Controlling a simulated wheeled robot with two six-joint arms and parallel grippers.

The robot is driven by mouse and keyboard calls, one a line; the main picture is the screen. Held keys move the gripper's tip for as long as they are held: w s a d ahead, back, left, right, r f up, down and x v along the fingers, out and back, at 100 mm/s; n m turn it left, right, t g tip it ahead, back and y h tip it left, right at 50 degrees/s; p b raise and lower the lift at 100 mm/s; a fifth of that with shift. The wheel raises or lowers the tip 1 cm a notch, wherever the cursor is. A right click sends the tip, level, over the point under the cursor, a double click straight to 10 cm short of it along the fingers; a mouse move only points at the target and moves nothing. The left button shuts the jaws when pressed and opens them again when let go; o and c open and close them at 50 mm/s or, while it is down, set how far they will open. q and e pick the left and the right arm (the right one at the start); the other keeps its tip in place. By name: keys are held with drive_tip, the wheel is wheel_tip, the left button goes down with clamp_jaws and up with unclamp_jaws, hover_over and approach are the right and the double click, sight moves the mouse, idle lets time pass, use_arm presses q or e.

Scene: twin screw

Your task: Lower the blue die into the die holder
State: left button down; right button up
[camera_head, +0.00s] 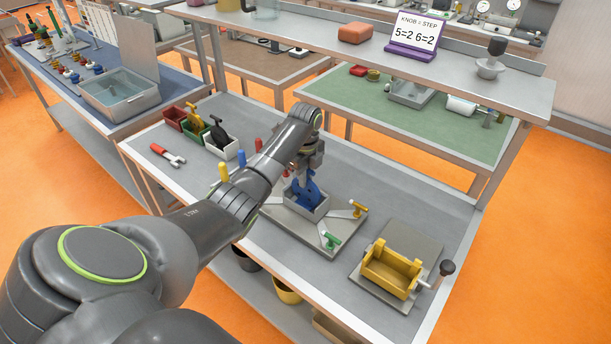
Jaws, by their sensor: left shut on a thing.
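My left gripper (311,168) is shut on the blue die (306,191) and points down at the middle of the bench. The blue die's lower part is inside or just over the open top of the grey box-shaped die holder (309,212). I cannot tell whether it touches the bottom, as the holder's walls hide it. My left arm hides the plate's left part. My right gripper is not in view.
A yellow vise-like fixture (392,270) with a black knob (447,267) stands at the front right. A shelf (460,75) with a sign (415,36) spans the back.

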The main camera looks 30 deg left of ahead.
use_arm(q)
drive_tip(key=shift+f, duration=0.25)
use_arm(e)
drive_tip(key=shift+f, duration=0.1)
use_arm(q)
drive_tip(key=c, duration=1.3)
unclamp_jaws()
drive_tip(key=shift+c, duration=0.2)
drive_tip(key=shift+f, duration=0.1)
